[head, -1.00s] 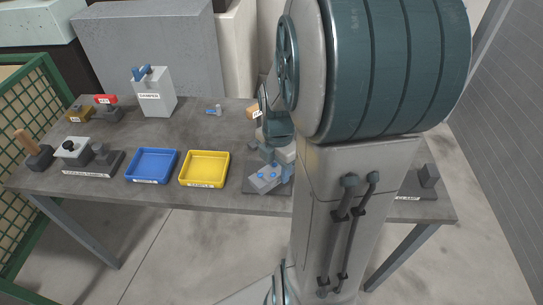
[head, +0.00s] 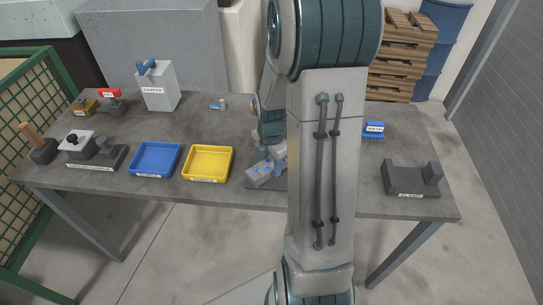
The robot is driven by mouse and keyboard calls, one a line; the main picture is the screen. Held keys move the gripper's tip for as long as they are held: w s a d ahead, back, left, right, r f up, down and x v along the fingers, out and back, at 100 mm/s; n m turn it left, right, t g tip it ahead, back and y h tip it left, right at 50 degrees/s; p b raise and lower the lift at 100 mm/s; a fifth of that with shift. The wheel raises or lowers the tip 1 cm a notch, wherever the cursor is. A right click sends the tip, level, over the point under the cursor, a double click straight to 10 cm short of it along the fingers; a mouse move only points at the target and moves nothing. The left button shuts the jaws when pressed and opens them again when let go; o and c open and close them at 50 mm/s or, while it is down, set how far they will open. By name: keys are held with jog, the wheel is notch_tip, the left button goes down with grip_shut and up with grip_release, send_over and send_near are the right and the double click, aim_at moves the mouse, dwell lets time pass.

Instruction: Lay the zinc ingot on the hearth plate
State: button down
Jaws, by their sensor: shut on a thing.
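My gripper (head: 268,166) is at the front middle of the table, partly hidden by my own arm. It is shut on a light grey block with blue spots, which I take to be the zinc ingot (head: 257,176). The block is tilted in the picture. A dark flat plate, seemingly the hearth plate (head: 253,185), shows just under and around it at the table's front edge. My arm hides its right part. I cannot tell whether the ingot touches the plate.
A yellow tray (head: 207,179) and a blue tray (head: 154,174) stand to the left. A labelled grey box (head: 158,88) is behind them. A dark clamp block (head: 410,178) and a blue item (head: 373,130) are on the right. A small blue-and-grey piece (head: 218,104) lies at the back.

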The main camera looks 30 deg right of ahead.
jog(key=shift+f, duration=0.2)
jog(key=shift+f, duration=0.1)
jog(key=shift+f, duration=0.1)
jog(key=c, duration=0.8)
grip_release()
